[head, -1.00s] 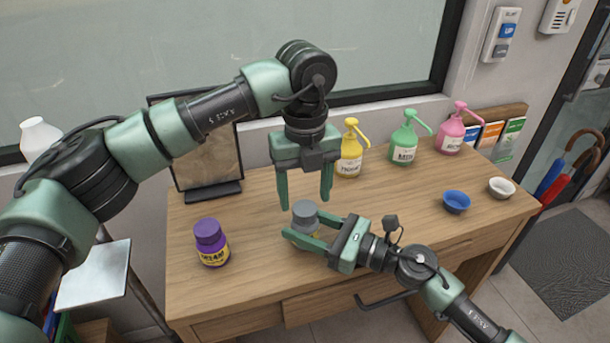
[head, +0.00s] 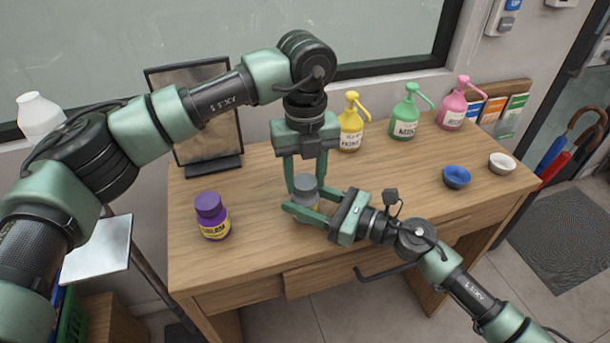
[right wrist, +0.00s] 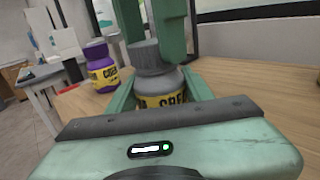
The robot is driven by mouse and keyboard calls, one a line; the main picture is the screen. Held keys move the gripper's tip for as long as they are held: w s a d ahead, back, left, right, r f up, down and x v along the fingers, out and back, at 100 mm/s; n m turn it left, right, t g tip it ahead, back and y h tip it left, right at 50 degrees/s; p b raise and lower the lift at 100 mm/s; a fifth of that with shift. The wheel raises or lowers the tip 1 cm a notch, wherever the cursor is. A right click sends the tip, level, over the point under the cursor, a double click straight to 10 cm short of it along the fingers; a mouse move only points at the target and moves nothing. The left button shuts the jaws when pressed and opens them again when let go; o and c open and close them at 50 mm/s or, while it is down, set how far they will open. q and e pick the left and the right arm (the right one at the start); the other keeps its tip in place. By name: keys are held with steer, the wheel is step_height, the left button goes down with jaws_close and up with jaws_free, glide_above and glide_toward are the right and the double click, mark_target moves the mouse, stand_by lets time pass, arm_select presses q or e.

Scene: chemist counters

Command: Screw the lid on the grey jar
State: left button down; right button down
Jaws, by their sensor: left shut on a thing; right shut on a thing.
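The grey jar (right wrist: 160,91) stands on the wooden desk, upright, with a yellow label. Its grey lid (head: 306,182) sits on top of the jar; I cannot tell how tightly it is seated. My left gripper (head: 306,181) points straight down over the jar and is shut on the lid from both sides. My right gripper (head: 306,213) reaches in from the right, low over the desk, and is shut around the jar's body. In the right wrist view the lid (right wrist: 147,55) shows between the left fingers. The fingers hide part of the jar in the head view.
A purple jar (head: 212,216) stands to the left. Yellow (head: 351,122), green (head: 405,112) and pink (head: 454,103) pump bottles line the back. A blue bowl (head: 457,176) and white bowl (head: 501,163) sit at the right. A picture frame (head: 207,130) stands behind.

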arm_select(q)
steer(key=m, duration=0.5)
steer(key=shift+m, duration=0.4)
steer(key=m, duration=1.2)
steer(key=shift+f+m, duration=0.1)
steer(key=shift+m, duration=0.2)
steer(key=m, duration=0.5)
steer(key=c, duration=0.7)
jaws_free()
step_height(320, 180, up, 12)
